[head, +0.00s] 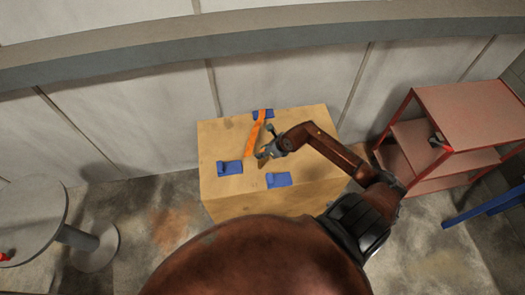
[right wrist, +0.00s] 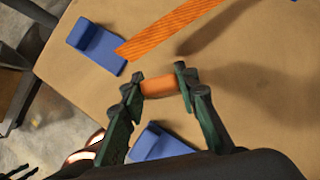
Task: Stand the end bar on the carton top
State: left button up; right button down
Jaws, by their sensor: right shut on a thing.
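My right gripper (head: 263,153) is over the middle of the carton top (head: 214,140), and its fingers are shut on a short orange piece, which I take as the end bar (right wrist: 159,86). In the right wrist view the piece lies between the fingertips, its ends at the two fingers; whether it touches the carton top I cannot tell. A long orange strip (head: 257,134) runs from the far blue block (head: 263,114) toward the left blue block (head: 230,168). A third blue block (head: 278,180) sits near the front edge. My left gripper is not in view.
A grey round table (head: 30,215) stands at the left. A red shelf unit (head: 470,115) stands at the right, with a blue object (head: 485,207) in front of it. A wall is behind the carton. The right part of the carton top is clear beneath my arm.

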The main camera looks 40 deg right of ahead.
jog(key=shift+f, duration=0.1)
jog(key=c, duration=1.5)
grip_release()
jog(key=b+v, duration=0.2)
jog(key=v, duration=1)
jog(key=shift+b, duration=0.4)
